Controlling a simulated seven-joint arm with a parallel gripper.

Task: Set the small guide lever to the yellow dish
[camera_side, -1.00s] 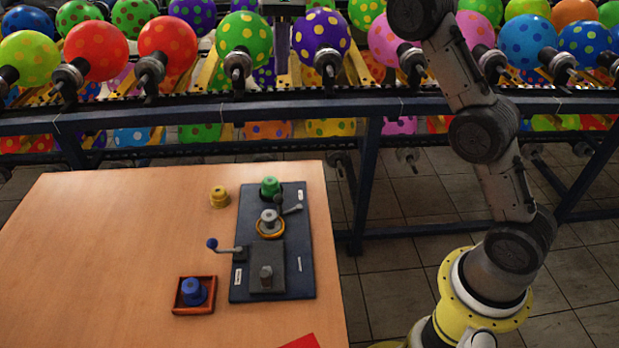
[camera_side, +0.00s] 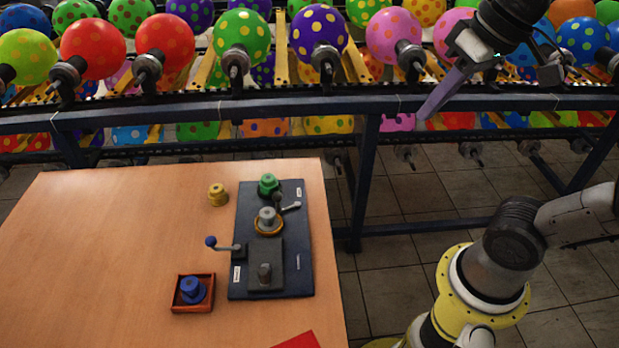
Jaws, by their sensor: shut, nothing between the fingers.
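A blue-grey panel (camera_side: 302,240) lies on the wooden table. Near its top a small lever (camera_side: 289,207) has a dark knob at upper left and a pale end at right. Just below-left of it, a yellow round dish (camera_side: 268,231) surrounds the base of a grey spool-shaped piece (camera_side: 267,216). A second lever (camera_side: 226,246) with a blue knob sticks out left from the panel's lower block. I cannot tell which lever is the guide lever. My gripper (camera_side: 429,112) is shut and empty at the upper right, away from the panel, its long fingers pointing down-left.
A green spool (camera_side: 268,184) stands at the panel's top, a yellow spool (camera_side: 217,195) left of it. A blue spool (camera_side: 193,290) sits in a red-brown tray (camera_side: 178,306). A dark rail (camera_side: 350,107) with balloons runs behind. The table's left side is clear.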

